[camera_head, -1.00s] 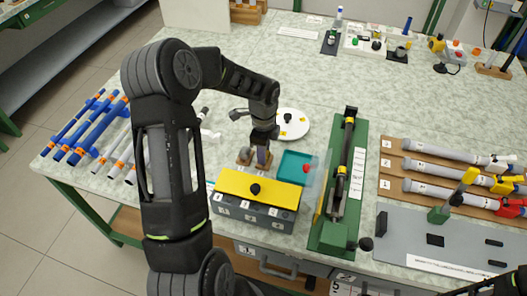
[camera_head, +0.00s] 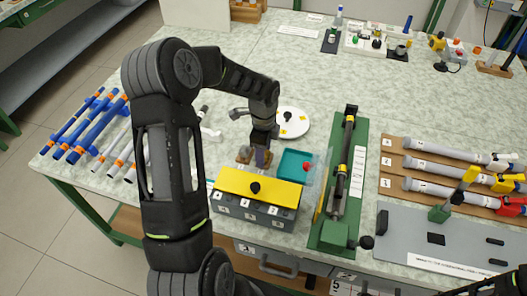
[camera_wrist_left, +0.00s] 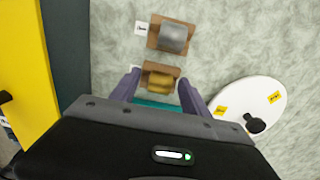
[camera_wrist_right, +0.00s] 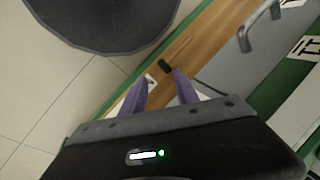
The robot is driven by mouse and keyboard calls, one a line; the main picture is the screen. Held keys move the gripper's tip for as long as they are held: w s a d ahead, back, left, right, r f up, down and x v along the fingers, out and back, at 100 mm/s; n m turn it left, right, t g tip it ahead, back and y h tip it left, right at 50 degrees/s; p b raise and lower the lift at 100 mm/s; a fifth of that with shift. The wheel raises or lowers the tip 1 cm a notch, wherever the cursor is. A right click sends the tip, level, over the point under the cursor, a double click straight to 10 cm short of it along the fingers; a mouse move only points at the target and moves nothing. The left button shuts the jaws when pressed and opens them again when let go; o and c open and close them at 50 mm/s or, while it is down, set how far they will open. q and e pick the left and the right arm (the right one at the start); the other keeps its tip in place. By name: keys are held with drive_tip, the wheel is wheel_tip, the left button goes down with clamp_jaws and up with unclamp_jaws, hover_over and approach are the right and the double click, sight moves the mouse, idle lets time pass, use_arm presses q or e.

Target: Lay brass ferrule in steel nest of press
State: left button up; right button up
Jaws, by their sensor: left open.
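In the left wrist view the brass ferrule (camera_wrist_left: 158,81) lies on a small brown block. My left gripper (camera_wrist_left: 159,78) is open, with one finger on each side of this block and ferrule; I cannot tell whether they touch. In the head view my left gripper (camera_head: 262,157) is low over the table behind the yellow-topped box, and its fingers hide the ferrule. A green-based device (camera_head: 332,228) with a long dark and steel rod lies to the right, perhaps the press; its nest is not clearly made out. My right gripper (camera_wrist_right: 160,78) is open and empty, beyond the table's front edge.
A second brown block holds a grey steel cylinder (camera_wrist_left: 173,38). A white disc (camera_wrist_left: 262,106) with a black knob lies nearby. The yellow-topped grey box (camera_head: 258,190) and a teal tray (camera_head: 292,164) stand close to my left gripper. Capped tubes (camera_head: 445,165) lie at the right.

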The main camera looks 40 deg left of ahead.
use_arm(q)
wheel_tip(320, 180, up, 8)
drive_tip(key=shift+f+b, duration=0.15)
drive_tip(key=shift+b, duration=0.25)
idle(0.9)
